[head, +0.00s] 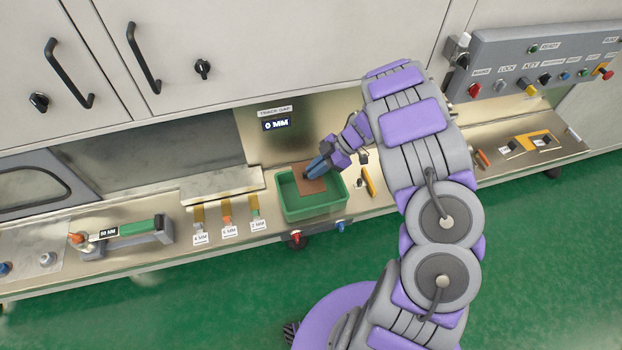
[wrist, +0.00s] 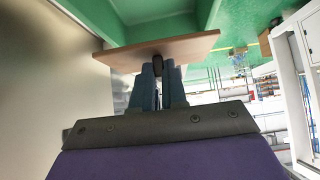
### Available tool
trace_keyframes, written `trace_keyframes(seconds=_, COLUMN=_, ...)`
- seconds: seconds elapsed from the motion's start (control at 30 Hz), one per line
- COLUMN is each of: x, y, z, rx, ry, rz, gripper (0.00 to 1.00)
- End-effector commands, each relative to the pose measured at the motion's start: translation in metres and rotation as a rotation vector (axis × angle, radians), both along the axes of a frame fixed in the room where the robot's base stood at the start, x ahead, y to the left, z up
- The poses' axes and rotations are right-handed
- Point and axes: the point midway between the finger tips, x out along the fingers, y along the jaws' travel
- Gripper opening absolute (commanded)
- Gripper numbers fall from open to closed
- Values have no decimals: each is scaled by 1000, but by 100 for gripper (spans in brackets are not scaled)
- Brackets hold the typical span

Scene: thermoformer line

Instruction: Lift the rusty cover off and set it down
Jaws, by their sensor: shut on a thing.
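The rusty cover (head: 309,181) is a flat, square, reddish-brown plate with a dark knob. My gripper (head: 315,169) is shut on the cover's knob. In the wrist view the cover (wrist: 190,48) is just beyond my gripper's fingertips (wrist: 158,70), with green bin walls (wrist: 88,12) behind it. I cannot tell whether the cover touches the bin floor.
Labelled gauge pieces (head: 227,222) lie left of the bin on the metal ledge. A yellow-handled item (head: 368,182) is right of the bin. A control panel (head: 545,65) is at upper right.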

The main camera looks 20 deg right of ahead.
Motion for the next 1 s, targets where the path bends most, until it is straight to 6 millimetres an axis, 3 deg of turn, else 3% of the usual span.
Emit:
trace_keyframes(seconds=0.3, x=0, y=4, z=-39, rx=-4, ry=0, rz=-1, gripper=0)
trace_keyframes(seconds=0.67, x=0, y=5, z=-52, rx=-5, ry=0, rz=-1, gripper=0)
trace_keyframes(seconds=1.0, x=0, y=3, z=-80, rx=-2, ry=0, rz=-1, gripper=0)
